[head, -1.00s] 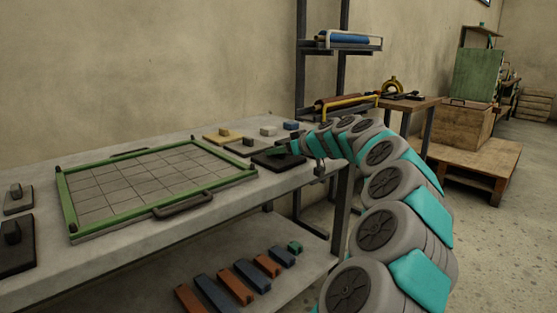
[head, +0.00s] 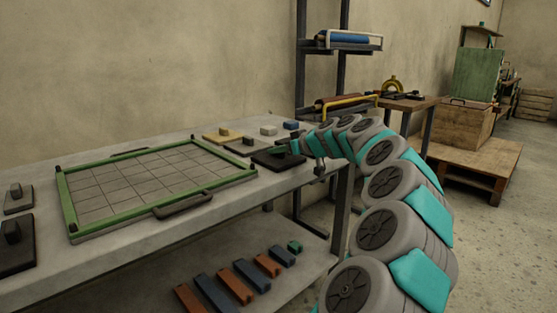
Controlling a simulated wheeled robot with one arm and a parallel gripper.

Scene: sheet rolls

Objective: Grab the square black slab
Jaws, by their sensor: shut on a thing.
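The square black slab (head: 272,162) lies at the right end of the grey table, near its corner. My gripper (head: 284,150) is at the slab, reaching in from the right, and is shut on it. The fingers are small and dark here, and they hide the part they hold. The slab looks flat and still on or very close to the tabletop; I cannot tell if there is a gap under it.
A green-framed grid tray (head: 158,222) fills the table's middle. Another dark slab (head: 14,262) is at far left. Several coloured bars (head: 238,285) lie on the lower shelf.

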